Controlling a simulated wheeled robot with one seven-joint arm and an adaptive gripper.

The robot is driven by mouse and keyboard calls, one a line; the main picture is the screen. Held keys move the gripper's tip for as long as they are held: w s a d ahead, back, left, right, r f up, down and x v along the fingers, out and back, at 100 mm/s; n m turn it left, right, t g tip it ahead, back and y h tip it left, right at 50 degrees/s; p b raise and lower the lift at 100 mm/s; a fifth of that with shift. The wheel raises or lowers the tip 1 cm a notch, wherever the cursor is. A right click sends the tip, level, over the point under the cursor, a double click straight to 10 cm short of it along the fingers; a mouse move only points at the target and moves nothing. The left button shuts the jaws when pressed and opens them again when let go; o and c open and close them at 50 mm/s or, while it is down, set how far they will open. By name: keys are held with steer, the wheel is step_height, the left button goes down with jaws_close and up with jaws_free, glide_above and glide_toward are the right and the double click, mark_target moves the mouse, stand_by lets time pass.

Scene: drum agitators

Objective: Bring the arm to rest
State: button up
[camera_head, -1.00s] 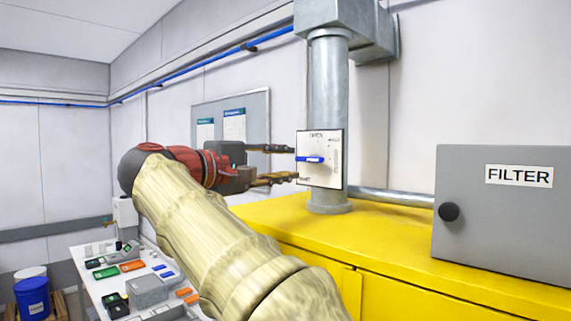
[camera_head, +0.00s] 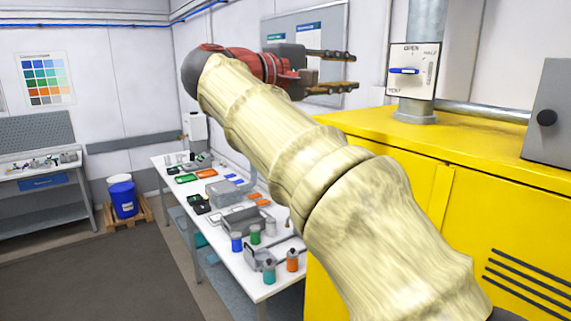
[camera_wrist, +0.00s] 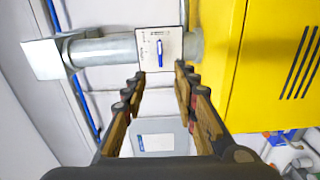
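My arm (camera_head: 265,120), in a pale cream cover, reaches forward from the lower right in the head view. My gripper (camera_head: 352,70) is at its end, pointing right toward the damper plate. Its two fingers are spread apart with nothing between them. The wrist view also shows the open fingers (camera_wrist: 158,82). The white plate with a blue handle (camera_head: 403,70) is on the grey duct, a short gap beyond the fingertips. The handle lies horizontal in the head view and points at the left side of the plate. It also shows in the wrist view (camera_wrist: 159,48).
A yellow cabinet (camera_head: 410,140) stands to the right, below and beside my arm. A grey box (camera_head: 548,110) sits on it. A white table (camera_head: 262,290) with jars and small parts stands below left. A blue drum (camera_head: 123,198) is on a pallet. The floor (camera_head: 95,265) at left is clear.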

steer(key=w+a+f+n+y, duration=0.1)
steer(key=w+a+f+y, duration=0.15)
steer(key=f, duration=0.35)
steer(key=w+a+f+n+y, duration=0.1)
steer(key=w+a+f+y, duration=0.15)
steer(key=f, duration=0.35)
steer(key=s+a+f+g+y+b, duration=0.1)
steer(key=s+f+y, duration=0.2)
steer(key=f, duration=1.1)
steer(key=s+d+f+m+g+y+b, duration=0.1)
steer(key=s+d+f+m+y+b, duration=0.1)
steer(key=s+f, duration=0.9)
steer(key=s+d+f+m+g+y+b, duration=0.1)
steer(key=s+d+f+m+y+b, duration=0.1)
steer(key=s+d+f+m+b, duration=0.2)
steer(key=s+d+f+m+g+y+b, duration=0.2)
steer(key=s+d+f+b, duration=0.5)
steer(key=s+f, duration=1.2)
step_height(320, 180, down, 7)
steer(key=shift+d+r+m+y+b, duration=0.25)
steer(key=shift+m+b, duration=0.25)
steer(key=shift+b, duration=0.7)
